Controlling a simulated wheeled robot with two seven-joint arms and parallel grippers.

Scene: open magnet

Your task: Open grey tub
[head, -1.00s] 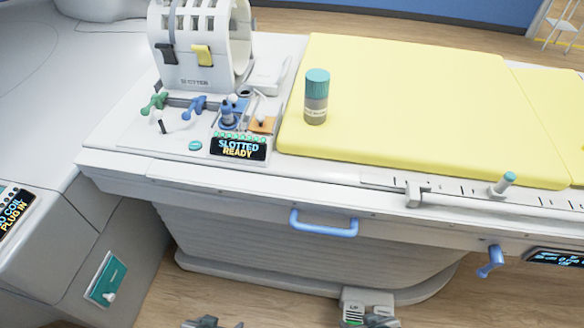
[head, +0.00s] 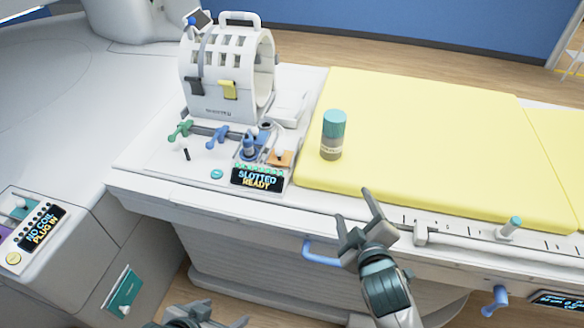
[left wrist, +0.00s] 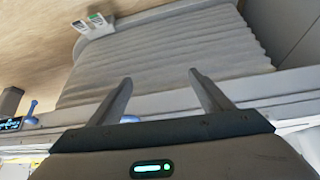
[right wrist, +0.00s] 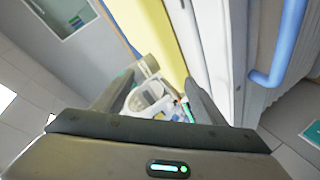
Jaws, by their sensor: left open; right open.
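The grey tub (head: 331,148) stands upright on the yellow mattress, near its left front corner. Its teal lid (head: 334,123) sits on top, and the grey body has a small label. My right gripper (head: 354,204) is open and empty, in front of the tub and slightly right of it, over the table's front edge and apart from the tub. My left gripper (head: 215,312) is low at the bottom edge of the head view, partly cut off. In the left wrist view its fingers (left wrist: 160,82) are apart with nothing between them.
A white slotted coil (head: 222,82) stands left of the tub, with green and blue handles and a "SLOTTED READY" display (head: 257,179) before it. A blue rail handle (head: 321,252) is on the table's front. A teal-topped peg (head: 511,226) is at right. The mattress (head: 430,130) is otherwise clear.

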